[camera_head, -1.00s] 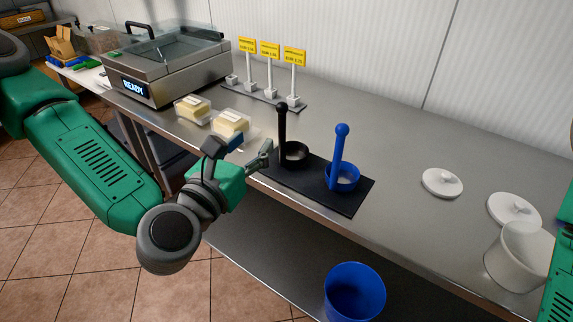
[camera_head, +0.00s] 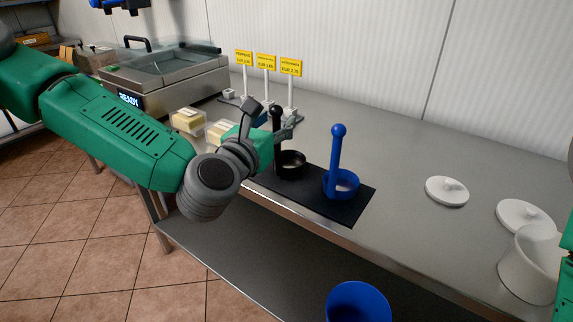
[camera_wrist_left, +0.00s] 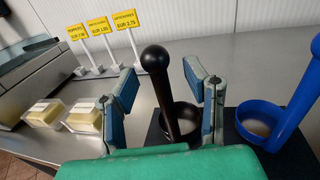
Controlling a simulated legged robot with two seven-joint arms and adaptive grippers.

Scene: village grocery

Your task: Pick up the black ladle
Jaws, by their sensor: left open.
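The black ladle (camera_head: 291,163) stands with its handle upright on a black mat (camera_head: 350,210) on the steel counter. My left gripper (camera_head: 276,122) is open around the upper handle in the head view; contact with the handle cannot be told. It also shows in the left wrist view (camera_wrist_left: 160,98), with fingers on both sides. My right gripper is not in view; only green arm parts show at the right edge.
A blue ladle (camera_head: 337,160) stands right of the black one on the same mat. Price signs (camera_head: 265,63) and butter-like packs (camera_head: 187,121) are to the left. White lids (camera_head: 446,191) and a white pot (camera_head: 528,265) are at the right. A blue bucket (camera_head: 358,303) is below.

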